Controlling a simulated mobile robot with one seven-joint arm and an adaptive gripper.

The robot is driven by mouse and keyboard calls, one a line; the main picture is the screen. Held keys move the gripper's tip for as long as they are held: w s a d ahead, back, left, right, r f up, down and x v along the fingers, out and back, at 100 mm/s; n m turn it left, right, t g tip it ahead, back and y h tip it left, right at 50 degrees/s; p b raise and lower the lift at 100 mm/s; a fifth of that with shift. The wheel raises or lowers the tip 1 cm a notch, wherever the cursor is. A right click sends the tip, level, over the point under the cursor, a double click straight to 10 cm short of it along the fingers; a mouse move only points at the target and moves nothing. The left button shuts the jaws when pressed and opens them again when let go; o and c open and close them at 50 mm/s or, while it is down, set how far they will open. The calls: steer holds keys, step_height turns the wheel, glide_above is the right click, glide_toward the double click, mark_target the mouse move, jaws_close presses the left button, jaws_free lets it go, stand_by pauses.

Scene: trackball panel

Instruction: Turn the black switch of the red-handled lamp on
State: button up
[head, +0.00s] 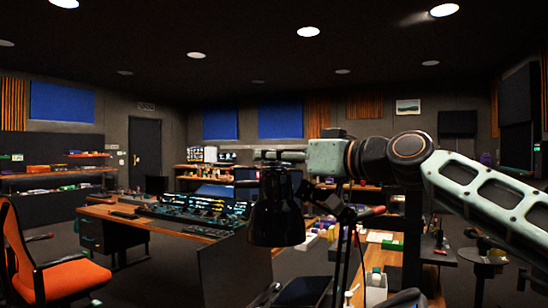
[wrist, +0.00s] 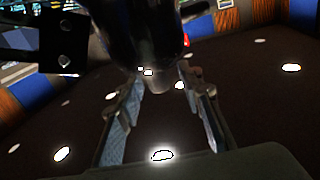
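A black lamp head (head: 277,212) hangs, shade downward, in the middle of the head view. A red handle (head: 373,211) shows to its right, beside dark lamp arms. My gripper (head: 268,155) is at the top of the lamp head, reaching in from the right. In the wrist view my gripper (wrist: 160,76) has its two fingers spread apart. The dark lamp head (wrist: 145,35) lies beyond the fingertips, and its narrow rounded end shows in the gap between them. I cannot tell whether they touch. A small red spot (wrist: 186,41) shows behind. I cannot clearly make out the black switch.
A wooden bench (head: 432,262) with bottles and boxes stands at the lower right. A console desk (head: 105,212) is at the left, with an orange chair (head: 62,278) in front. Dark floor lies open between the chair and the desk.

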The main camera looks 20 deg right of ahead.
steer(key=v, duration=1.2)
stand_by(0.4)
